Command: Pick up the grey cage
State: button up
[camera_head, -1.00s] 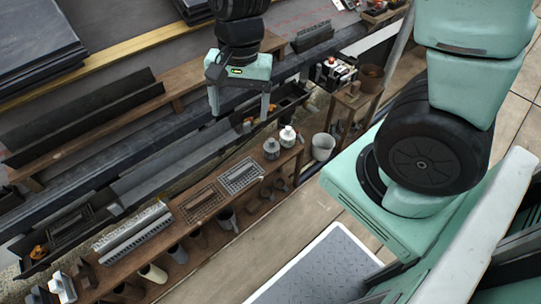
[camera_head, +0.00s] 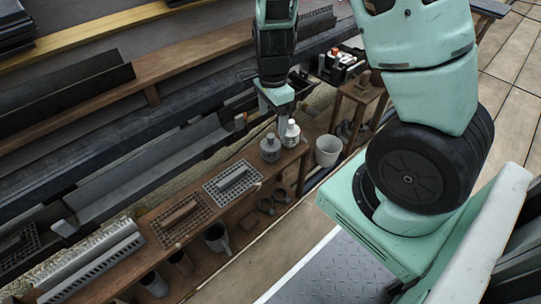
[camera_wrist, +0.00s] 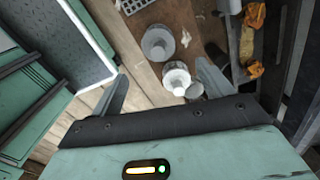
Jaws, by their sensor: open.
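The grey cage (camera_head: 224,190), a flat mesh grid with a bar-like handle on top, lies on the wooden bench (camera_head: 196,232) in the head view. A corner of a grey grid (camera_wrist: 113,17) shows at the top of the wrist view, the rest cut off. My gripper (camera_head: 284,122) is behind and right of the cage, near two bottles, apart from the cage. In the wrist view my gripper (camera_wrist: 163,88) has its fingers wide apart, with the bottles showing between and beyond them. Nothing is held.
A grey bottle (camera_head: 270,150) and a white bottle (camera_head: 291,135) stand right of the cage. A rusty brown grid (camera_head: 180,222) lies on its left. A white bucket (camera_head: 328,151) stands beyond the bench's right end. Long gutters (camera_head: 130,185) run behind the bench.

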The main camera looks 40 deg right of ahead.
aim_at(272, 134)
notch_tip(272, 134, down, 6)
jog(key=b, duration=0.3)
jog(key=shift+f, duration=0.2)
jog(key=f+b, duration=0.4)
jog(key=f, duration=0.1)
jog(key=shift+a+f, duration=0.15)
jog(key=shift+a, duration=0.15)
jog(key=c, duration=1)
